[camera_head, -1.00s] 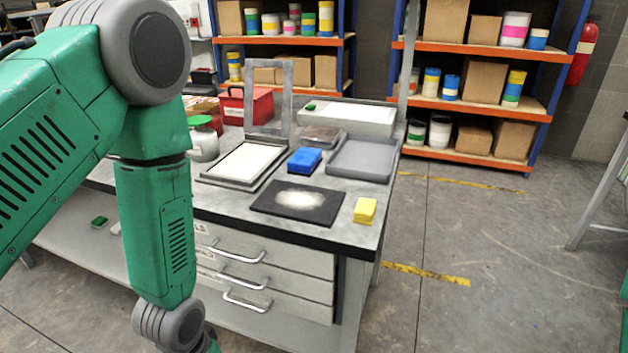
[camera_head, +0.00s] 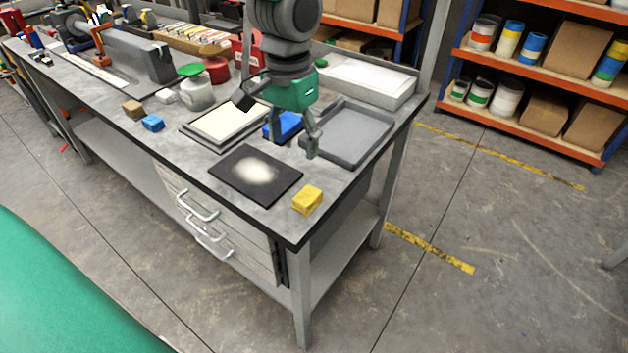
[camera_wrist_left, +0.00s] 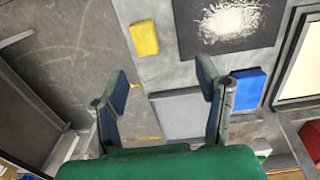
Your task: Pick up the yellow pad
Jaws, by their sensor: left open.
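The yellow pad (camera_head: 307,199) is a small block lying near the front right corner of the grey workbench (camera_head: 350,180). In the left wrist view the yellow pad (camera_wrist_left: 144,37) shows ahead of the fingertips, apart from them. My left gripper (camera_head: 279,122) is open and empty, above the bench beyond the pad, over the area of the blue block (camera_head: 284,126) and the grey tray (camera_head: 360,133). Its spread fingers also show in the left wrist view (camera_wrist_left: 163,82). My right gripper is in neither view.
A black mat (camera_head: 228,183) with pale powder lies left of the pad. A framed white panel (camera_head: 222,122) is behind it. A glass jar with a green lid (camera_head: 197,92) stands farther left. Shelves (camera_head: 530,65) stand at the back right. The floor right of the bench is clear.

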